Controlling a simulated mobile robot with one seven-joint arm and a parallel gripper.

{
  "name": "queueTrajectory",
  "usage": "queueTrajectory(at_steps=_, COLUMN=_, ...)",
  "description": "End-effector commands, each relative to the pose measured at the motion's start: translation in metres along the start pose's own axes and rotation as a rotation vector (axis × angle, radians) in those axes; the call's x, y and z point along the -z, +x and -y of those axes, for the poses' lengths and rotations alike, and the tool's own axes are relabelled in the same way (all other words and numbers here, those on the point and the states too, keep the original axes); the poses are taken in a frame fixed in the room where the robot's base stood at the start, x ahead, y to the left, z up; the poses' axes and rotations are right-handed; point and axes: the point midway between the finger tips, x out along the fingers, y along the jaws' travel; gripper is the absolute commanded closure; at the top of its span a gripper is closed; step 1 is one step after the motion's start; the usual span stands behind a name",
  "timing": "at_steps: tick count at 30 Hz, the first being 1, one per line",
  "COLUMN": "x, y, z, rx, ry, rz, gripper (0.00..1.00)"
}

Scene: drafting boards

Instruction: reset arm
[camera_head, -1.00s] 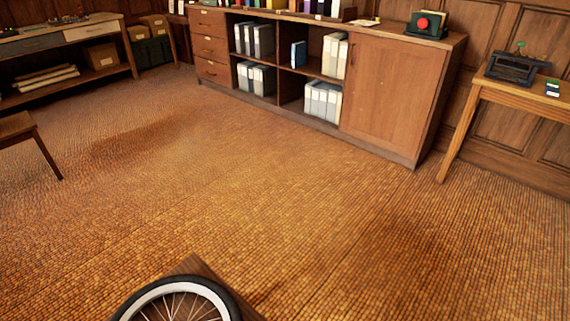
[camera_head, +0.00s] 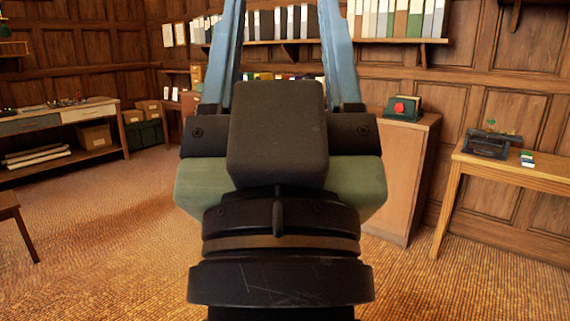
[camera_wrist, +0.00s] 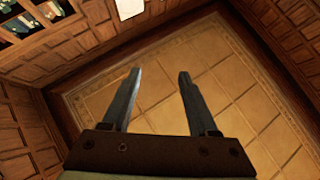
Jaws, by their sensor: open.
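My gripper (camera_head: 281,50) fills the middle of the head view, raised upright in front of the camera. Its two blue-grey fingers stand apart and reach past the top of the picture. In the wrist view my gripper (camera_wrist: 160,74) shows both fingers spread with nothing between them. Beyond them is the tiled, panelled ceiling (camera_wrist: 230,75).
A wooden cabinet (camera_head: 398,170) stands behind my arm, with a dark box with a red disc (camera_head: 401,108) on top. A wooden table (camera_head: 520,168) at right holds a dark device (camera_head: 487,145). A workbench (camera_head: 60,122) lines the left. Carpeted floor (camera_head: 110,235) lies open at left.

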Motion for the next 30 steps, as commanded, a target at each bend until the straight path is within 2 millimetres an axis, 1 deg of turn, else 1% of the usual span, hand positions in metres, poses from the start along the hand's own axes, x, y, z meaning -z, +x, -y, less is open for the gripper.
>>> queueTrajectory(at_steps=1, x=0.037, y=0.009, z=-0.005, rx=-0.009, ry=0.026, rz=-0.077, gripper=0.40)
queueTrajectory(at_steps=2, x=0.044, y=0.023, z=-0.004, rx=-0.006, ry=0.023, rz=-0.059, gripper=0.40)
queueTrajectory(at_steps=3, x=0.053, y=0.033, z=-0.004, rx=-0.006, ry=0.022, rz=-0.053, gripper=0.40)
queueTrajectory(at_steps=15, x=0.139, y=0.119, z=-0.005, rx=-0.004, ry=0.019, rz=-0.046, gripper=0.40)
queueTrajectory(at_steps=18, x=0.156, y=0.135, z=-0.005, rx=-0.003, ry=0.018, rz=-0.045, gripper=0.40)
queueTrajectory(at_steps=21, x=0.167, y=0.146, z=-0.005, rx=-0.003, ry=0.018, rz=-0.044, gripper=0.40)
queueTrajectory(at_steps=24, x=0.172, y=0.151, z=-0.005, rx=-0.003, ry=0.018, rz=-0.044, gripper=0.40)
queueTrajectory(at_steps=30, x=0.172, y=0.151, z=-0.005, rx=-0.003, ry=0.018, rz=-0.044, gripper=0.40)
